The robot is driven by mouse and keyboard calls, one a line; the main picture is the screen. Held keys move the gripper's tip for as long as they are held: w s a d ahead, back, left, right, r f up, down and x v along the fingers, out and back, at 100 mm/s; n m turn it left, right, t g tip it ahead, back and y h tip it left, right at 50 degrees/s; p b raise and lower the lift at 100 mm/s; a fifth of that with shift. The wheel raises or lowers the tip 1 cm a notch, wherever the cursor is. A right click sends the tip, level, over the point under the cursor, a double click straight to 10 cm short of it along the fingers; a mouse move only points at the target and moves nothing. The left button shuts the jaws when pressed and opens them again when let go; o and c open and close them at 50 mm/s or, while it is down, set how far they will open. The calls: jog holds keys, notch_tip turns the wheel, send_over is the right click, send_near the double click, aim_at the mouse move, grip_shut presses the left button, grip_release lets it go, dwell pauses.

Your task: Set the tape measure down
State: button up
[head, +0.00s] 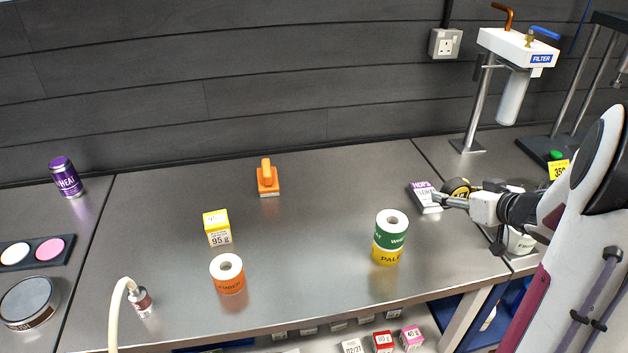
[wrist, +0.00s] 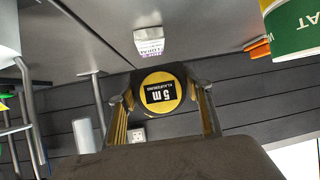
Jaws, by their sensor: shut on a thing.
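The tape measure (wrist: 161,93) is round, black and yellow, with a "5 m" label that reads upside down in the wrist view. My gripper (wrist: 162,100) is shut on it, with one finger at each side. In the head view the tape measure (head: 457,188) shows at the right of the bench, partly hidden by my gripper (head: 452,196). It is just right of a white and purple hops box (head: 424,197). Whether its underside touches the bench cannot be told.
Green and yellow rolls (head: 391,231) stand stacked left of my arm. A filter stand (head: 513,55) rises behind. The middle of the bench (head: 320,215) is clear.

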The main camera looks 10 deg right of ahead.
jog(key=w+a+n+y, duration=0.2)
jog(key=w+a, duration=0.9)
jog(key=w, duration=0.5)
jog(key=n+y, duration=0.1)
jog(key=y, duration=0.1)
send_over(313, 180)
jog(key=shift+r+g, duration=0.3)
jog(key=shift+r, duration=0.05)
jog(key=shift+f, duration=3.1)
jog(key=shift+f, duration=0.1)
jog(key=shift+f, duration=1.8)
jog(key=shift+f, duration=0.15)
jog(key=o, duration=1.4)
jog(key=shift+o, duration=0.2)
